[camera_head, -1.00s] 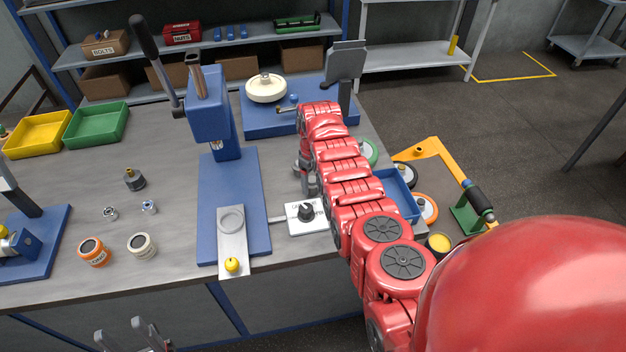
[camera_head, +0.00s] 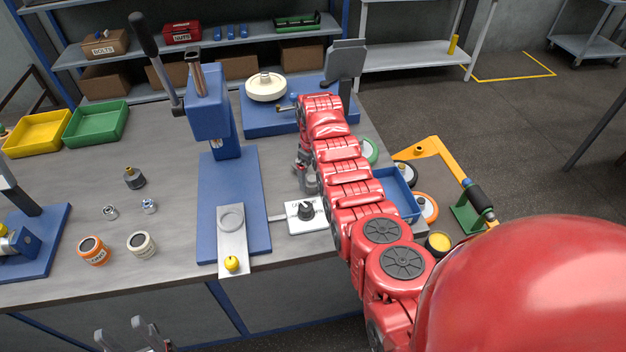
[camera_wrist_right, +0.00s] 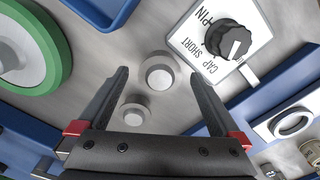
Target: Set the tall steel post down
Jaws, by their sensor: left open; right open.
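In the right wrist view, a round steel post (camera_wrist_right: 159,78) stands on the grey bench, seen from above between my right fingertips. A smaller round steel piece (camera_wrist_right: 134,113) stands beside it, nearer my palm. Which is the taller is hard to judge from above; the first looks larger. My right gripper (camera_wrist_right: 160,74) is open, with a finger on each side of the larger post and gaps between. In the head view my red right arm mostly hides this spot. My left gripper (camera_head: 121,330) is open and empty at the bottom left, in front of the bench.
A white card with a black knob (camera_head: 306,211) lies close by. A blue press (camera_head: 210,120) stands left of my right arm. A blue tray (camera_head: 398,190) and green-rimmed wheel (camera_wrist_right: 25,50) are on its other side. Jars (camera_head: 93,251) stand at the left front.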

